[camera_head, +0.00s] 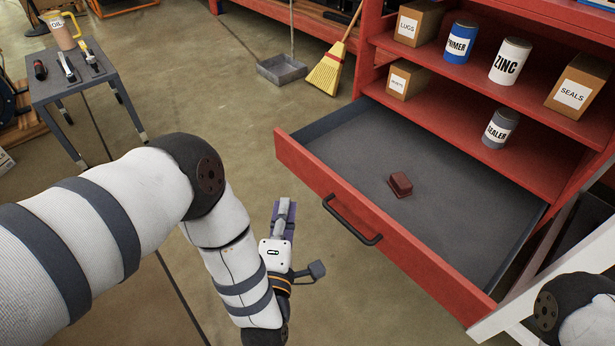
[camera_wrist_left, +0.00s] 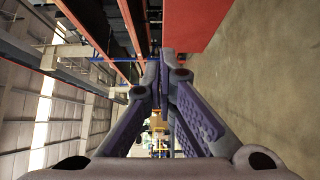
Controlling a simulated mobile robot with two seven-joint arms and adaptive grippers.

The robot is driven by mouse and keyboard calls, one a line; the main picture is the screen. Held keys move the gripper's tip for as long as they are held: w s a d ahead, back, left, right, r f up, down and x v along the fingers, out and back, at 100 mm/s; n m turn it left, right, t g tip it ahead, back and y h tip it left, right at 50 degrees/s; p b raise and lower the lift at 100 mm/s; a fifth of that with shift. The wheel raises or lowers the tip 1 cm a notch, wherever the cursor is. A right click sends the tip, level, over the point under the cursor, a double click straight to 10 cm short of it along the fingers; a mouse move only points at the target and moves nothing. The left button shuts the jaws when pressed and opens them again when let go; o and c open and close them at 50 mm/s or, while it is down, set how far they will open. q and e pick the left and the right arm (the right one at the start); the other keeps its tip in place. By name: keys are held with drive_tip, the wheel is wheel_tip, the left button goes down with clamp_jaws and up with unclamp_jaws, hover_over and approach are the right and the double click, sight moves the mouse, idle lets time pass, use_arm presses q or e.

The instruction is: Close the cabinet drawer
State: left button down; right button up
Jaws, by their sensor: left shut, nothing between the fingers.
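The red cabinet drawer (camera_head: 440,262) is pulled far out from the red cabinet (camera_head: 545,170). Its front has a dark bar handle (camera_head: 350,222), and its grey inside holds a small dark red block (camera_head: 400,184). My left gripper (camera_head: 284,206) is shut and empty, in front of the drawer's face and left of the handle. It looks apart from the drawer. In the left wrist view the shut fingers (camera_wrist_left: 162,72) show, with a red surface (camera_wrist_left: 187,25) beyond them, probably part of the drawer or cabinet. My right gripper is out of view.
Cabinet shelves above hold cans, such as the blue primer can (camera_head: 459,43), and cardboard boxes (camera_head: 578,85). A small grey table (camera_head: 75,85) with tools stands at the far left. A broom (camera_head: 328,72) and dustpan (camera_head: 281,69) are behind. The floor before the drawer is clear.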

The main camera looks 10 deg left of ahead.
use_arm(q)
drive_tip(key=w+d+b, duration=0.1)
drive_tip(key=w+b, duration=0.1)
drive_tip(key=w, duration=0.9)
drive_tip(key=shift+b, duration=0.4)
drive_tip(key=shift+f, duration=0.1)
